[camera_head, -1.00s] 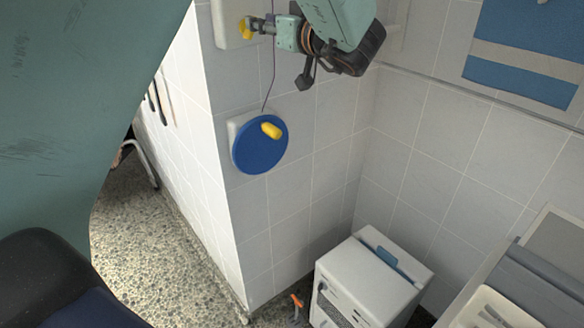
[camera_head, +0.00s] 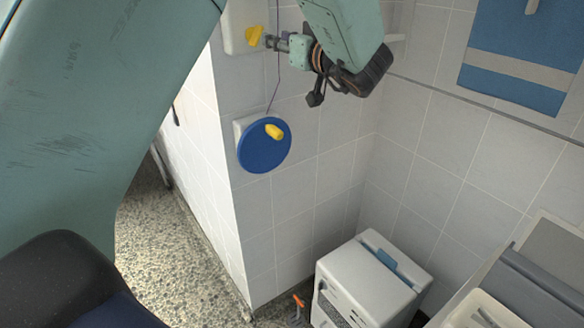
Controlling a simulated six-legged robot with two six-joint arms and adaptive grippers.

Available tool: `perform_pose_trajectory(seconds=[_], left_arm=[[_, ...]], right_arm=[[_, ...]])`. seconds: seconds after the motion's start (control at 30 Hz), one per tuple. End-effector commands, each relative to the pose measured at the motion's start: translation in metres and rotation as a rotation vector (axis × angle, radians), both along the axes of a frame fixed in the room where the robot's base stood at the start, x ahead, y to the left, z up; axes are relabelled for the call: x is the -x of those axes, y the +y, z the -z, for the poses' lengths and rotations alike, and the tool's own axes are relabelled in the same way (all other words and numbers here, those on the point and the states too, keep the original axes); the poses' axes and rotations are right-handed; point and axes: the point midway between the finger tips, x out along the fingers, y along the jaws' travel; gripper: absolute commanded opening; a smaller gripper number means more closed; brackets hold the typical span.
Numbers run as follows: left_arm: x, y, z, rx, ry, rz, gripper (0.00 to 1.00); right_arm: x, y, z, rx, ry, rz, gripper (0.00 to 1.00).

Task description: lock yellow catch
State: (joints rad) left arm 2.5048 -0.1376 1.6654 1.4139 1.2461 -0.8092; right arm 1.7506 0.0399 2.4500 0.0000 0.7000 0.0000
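A yellow catch (camera_head: 254,37) sits on a white plate (camera_head: 236,26) at the top of the tiled wall corner. My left gripper (camera_head: 270,42) is just to the right of this catch, with its fingertips at or very near it. I cannot tell whether they touch it or how far apart they are. Below, a round blue disc (camera_head: 258,155) with a yellow knob (camera_head: 275,131) is mounted on a white base on the same wall. My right gripper is not in view.
A thin cord (camera_head: 275,90) hangs between the upper plate and the disc. A white box-like unit (camera_head: 365,285) stands on the floor below. A blue towel (camera_head: 515,60) hangs on the right wall. Pebbled floor (camera_head: 165,260) is open at left.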

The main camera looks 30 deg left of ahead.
Motion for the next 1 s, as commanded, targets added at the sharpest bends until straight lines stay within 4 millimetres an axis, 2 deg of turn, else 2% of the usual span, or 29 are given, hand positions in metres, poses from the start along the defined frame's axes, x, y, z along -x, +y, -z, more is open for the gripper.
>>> perform_pose_trajectory(seconds=[0.03,0.47,1.0], left_arm=[[-0.001,0.001,0.015,-0.001,0.016,0.011,0.32],[-0.009,-0.001,0.087,-0.014,0.111,0.121,0.32],[-0.006,-0.010,0.179,0.003,0.237,0.253,0.32]], right_arm=[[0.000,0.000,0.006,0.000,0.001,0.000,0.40],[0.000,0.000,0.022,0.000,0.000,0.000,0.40],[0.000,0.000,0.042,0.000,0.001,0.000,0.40]])
